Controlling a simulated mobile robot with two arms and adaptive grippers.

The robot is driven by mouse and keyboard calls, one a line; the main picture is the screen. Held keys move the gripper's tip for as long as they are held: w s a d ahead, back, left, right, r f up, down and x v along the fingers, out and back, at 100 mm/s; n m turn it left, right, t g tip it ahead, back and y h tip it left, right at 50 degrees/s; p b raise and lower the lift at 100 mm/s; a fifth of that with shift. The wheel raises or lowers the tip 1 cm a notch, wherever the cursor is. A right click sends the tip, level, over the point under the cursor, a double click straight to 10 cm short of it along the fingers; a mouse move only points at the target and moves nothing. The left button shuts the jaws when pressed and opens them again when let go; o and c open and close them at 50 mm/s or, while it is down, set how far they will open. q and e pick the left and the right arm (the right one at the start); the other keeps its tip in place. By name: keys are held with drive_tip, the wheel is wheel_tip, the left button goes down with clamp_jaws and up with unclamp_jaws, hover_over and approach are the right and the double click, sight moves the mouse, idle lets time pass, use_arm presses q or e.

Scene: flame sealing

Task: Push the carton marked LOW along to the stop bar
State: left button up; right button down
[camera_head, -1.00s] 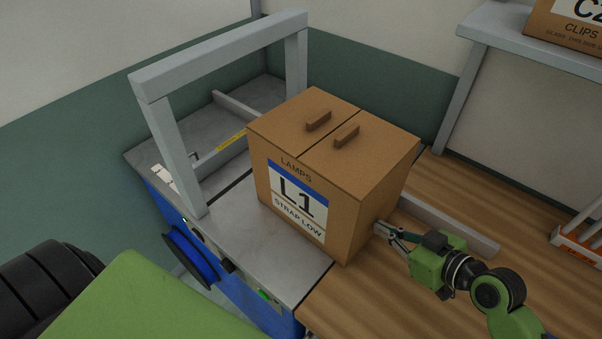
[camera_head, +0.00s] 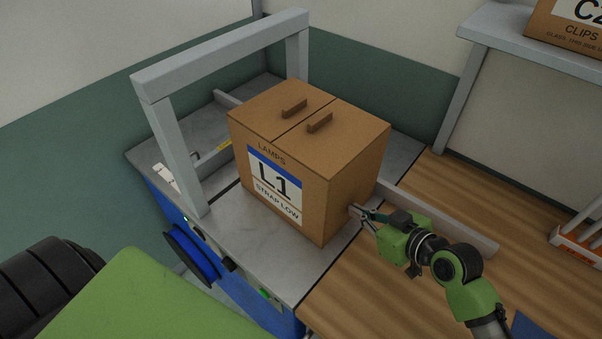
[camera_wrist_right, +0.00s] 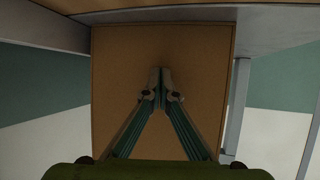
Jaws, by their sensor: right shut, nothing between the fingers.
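The brown carton (camera_head: 300,170) stands upright on the grey metal top of the strapping machine (camera_head: 270,245), just right of the grey arch (camera_head: 175,150). Its label reads LAMPS, L1, STRAP LOW. Two small brown tabs show on its lid. My right gripper (camera_head: 357,211) is shut and empty, with its fingertips at the carton's right side, seemingly touching it. In the right wrist view the closed fingertips (camera_wrist_right: 162,85) are in front of the carton's plain face (camera_wrist_right: 200,50). I cannot make out which piece is the stop bar. My left gripper is not in view.
A grey rail (camera_head: 440,218) runs along the wooden table (camera_head: 400,290) behind my right gripper. A shelf (camera_head: 530,50) at upper right holds another carton (camera_head: 570,28). An orange-and-white rack (camera_head: 580,240) stands at the right edge.

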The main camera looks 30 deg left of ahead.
sight(348, 204)
drive_tip(key=shift+w+a, duration=0.2)
drive_tip(key=shift+a, duration=0.8)
drive_tip(key=shift+w+a, duration=0.25)
drive_tip(key=shift+a, duration=0.75)
drive_tip(key=shift+w+a, duration=0.2)
drive_tip(key=shift+a, duration=0.8)
drive_tip(key=shift+w+a+b, duration=0.25)
drive_tip(key=shift+a+b, duration=0.1)
drive_tip(key=shift+a, duration=0.65)
drive_tip(key=shift+w+a+b, duration=0.25)
drive_tip(key=shift+a+b, duration=0.05)
drive_tip(key=shift+a, duration=0.65)
drive_tip(key=shift+d+p, duration=0.3)
drive_tip(key=shift+d, duration=0.2)
drive_tip(key=shift+s+d+p, duration=0.15)
drive_tip(key=shift+s+d, duration=0.05)
drive_tip(key=shift+d, duration=0.6)
drive_tip(key=shift+s+d+p, duration=0.2)
drive_tip(key=shift+d, duration=0.65)
drive_tip(key=shift+s+d+p, duration=0.15)
drive_tip(key=shift+s+d, duration=0.05)
drive_tip(key=shift+d, duration=0.6)
drive_tip(key=shift+r, duration=0.1)
